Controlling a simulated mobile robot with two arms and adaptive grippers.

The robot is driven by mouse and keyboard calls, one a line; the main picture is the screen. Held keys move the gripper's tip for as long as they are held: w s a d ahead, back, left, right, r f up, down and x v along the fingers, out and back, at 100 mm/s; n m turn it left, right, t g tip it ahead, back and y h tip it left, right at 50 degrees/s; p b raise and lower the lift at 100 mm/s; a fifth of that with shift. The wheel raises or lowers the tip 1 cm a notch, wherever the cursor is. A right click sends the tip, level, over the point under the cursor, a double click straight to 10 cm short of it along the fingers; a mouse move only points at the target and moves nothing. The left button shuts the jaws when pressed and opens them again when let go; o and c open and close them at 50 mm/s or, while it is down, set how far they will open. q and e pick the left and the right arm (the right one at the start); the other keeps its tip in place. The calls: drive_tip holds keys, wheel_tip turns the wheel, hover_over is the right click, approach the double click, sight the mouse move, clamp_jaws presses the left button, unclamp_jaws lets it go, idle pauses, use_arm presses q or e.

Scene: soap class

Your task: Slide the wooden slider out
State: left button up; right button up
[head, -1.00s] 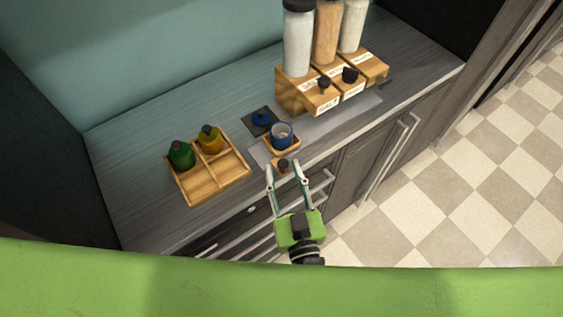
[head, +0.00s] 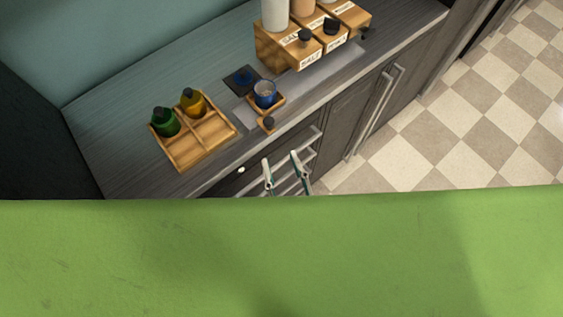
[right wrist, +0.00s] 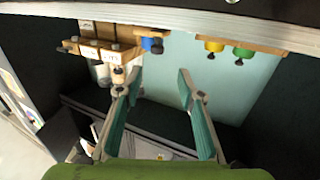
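A small wooden slider (head: 267,124) with a dark round knob sits at the counter's front edge, just in front of the wooden holder under a blue cup (head: 265,97). My right gripper (head: 282,157) is open and empty. Its fingertips show below the slider in the head view, in front of the drawer handles and apart from the knob. The right wrist view also shows the open gripper (right wrist: 157,80), with nothing between the fingers. In that view the scene appears upside down, with the blue cup (right wrist: 152,45) near the top. My left gripper is not in view.
A divided wooden tray (head: 185,160) holds a green bottle (head: 165,122) and a yellow bottle (head: 193,102). Wooden dispensers (head: 285,48) with labels and dark knobs stand at the back right. Cabinet handles (head: 372,110) stick out from the front.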

drive_tip(key=shift+p+v, duration=0.5)
drive_tip(key=shift+v, duration=1.35)
drive_tip(key=s+r+p, duration=0.2)
drive_tip(key=r+p, duration=0.1)
drive_tip(key=s+r+p, duration=0.1)
drive_tip(key=r+p, duration=0.1)
drive_tip(key=shift+f, duration=0.1)
drive_tip(key=s+d+f+n+g+b, duration=0.1)
drive_tip(key=d+f+g+b, duration=0.15)
drive_tip(key=f, duration=0.95)
drive_tip(key=s+d+f+g+b, duration=0.1)
drive_tip(key=s+f+g, duration=0.15)
drive_tip(key=f, duration=0.95)
drive_tip(key=s+d+f+n+g+b, duration=0.1)
drive_tip(key=f+g+b, duration=0.15)
drive_tip(key=f, duration=0.95)
drive_tip(key=s+d+f+m+g+h+b, duration=0.1)
drive_tip(key=s+d+f+g, duration=0.2)
drive_tip(key=f, duration=0.5)
drive_tip(key=s+d+f+m+g+h+b, duration=0.1)
drive_tip(key=s+d+f+g+h+b, duration=0.1)
drive_tip(key=s+d+f, duration=0.4)
drive_tip(key=s+d+f+g+h+b, duration=0.1)
drive_tip(key=s+d+f+g, duration=0.3)
drive_tip(key=d+f, duration=0.4)
drive_tip(key=shift+s+f+m+h+b, duration=0.25)
drive_tip(key=shift+f+m+h+b, duration=0.2)
drive_tip(key=shift+f, duration=0.35)
